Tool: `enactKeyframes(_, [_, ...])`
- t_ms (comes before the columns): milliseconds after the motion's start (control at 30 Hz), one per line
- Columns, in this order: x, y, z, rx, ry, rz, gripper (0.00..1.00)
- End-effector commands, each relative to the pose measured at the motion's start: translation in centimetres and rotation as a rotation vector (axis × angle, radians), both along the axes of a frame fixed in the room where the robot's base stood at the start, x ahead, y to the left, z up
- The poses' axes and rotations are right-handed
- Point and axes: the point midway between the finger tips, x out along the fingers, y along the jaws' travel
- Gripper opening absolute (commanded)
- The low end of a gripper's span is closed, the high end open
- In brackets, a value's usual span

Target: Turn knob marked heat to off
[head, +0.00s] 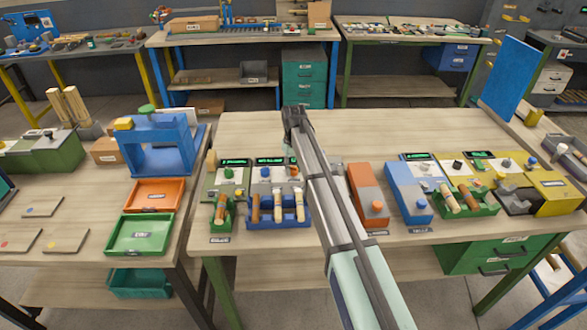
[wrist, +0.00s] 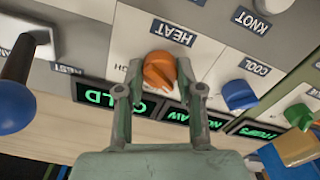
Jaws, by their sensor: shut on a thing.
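In the wrist view, the orange knob (wrist: 158,71) sits on a pale panel beside the label HEAT (wrist: 172,33). My gripper (wrist: 160,80) is shut on the knob, one finger on each side. The fingers partly hide the small position lettering around it, so I cannot read the knob's setting. A green-lit display (wrist: 110,96) lies beyond the knob, partly covered by the left finger. In the head view my arm hides the knob and the gripper's fingertips are not clear.
A blue knob (wrist: 238,94) marked COOL and a green knob (wrist: 298,116) stand to the right. A dark lever with a blue ball (wrist: 14,107) is at the left. In the head view, control boxes such as the orange one (head: 366,188) line the bench (head: 380,128).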

Motion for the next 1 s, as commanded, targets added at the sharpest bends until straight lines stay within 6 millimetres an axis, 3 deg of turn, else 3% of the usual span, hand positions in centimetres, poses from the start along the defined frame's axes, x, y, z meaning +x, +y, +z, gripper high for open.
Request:
enactKeyframes(433, [-0.1, 0.0, -0.1, -0.001, 0.002, 0.012, 0.02])
enactKeyframes(467, [-0.1, 0.0, -0.1, -0.001, 0.002, 0.012, 0.47])
enactKeyframes(500, [-0.1, 0.0, -0.1, -0.001, 0.002, 0.012, 0.61])
enactKeyframes(833, [0.0, 0.0, 0.1, -0.001, 0.001, 0.01, 0.61])
enactKeyframes(1000, [0.0, 0.0, 1.3, 0.001, -0.001, 0.01, 0.61])
